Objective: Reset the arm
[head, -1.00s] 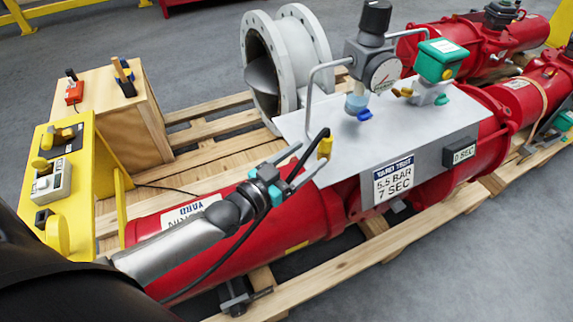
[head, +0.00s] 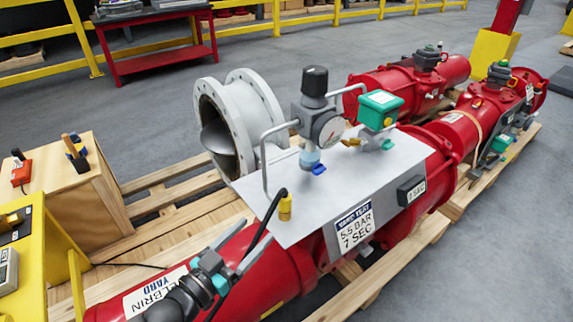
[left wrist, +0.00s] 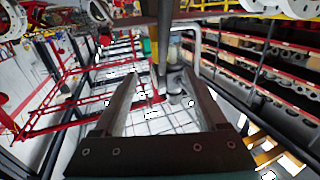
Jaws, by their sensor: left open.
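My left gripper (head: 257,228) is over the red actuator cylinder (head: 240,235) at the bottom of the head view. My right gripper is not seen in either view.
A grey panel (head: 345,185) carries a gauge (head: 327,129), a regulator and a green-topped box (head: 380,108). A grey flanged valve body (head: 238,118) stands on the wooden pallet (head: 175,222). A yellow control stand (head: 38,275) and wooden box (head: 72,195) are left.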

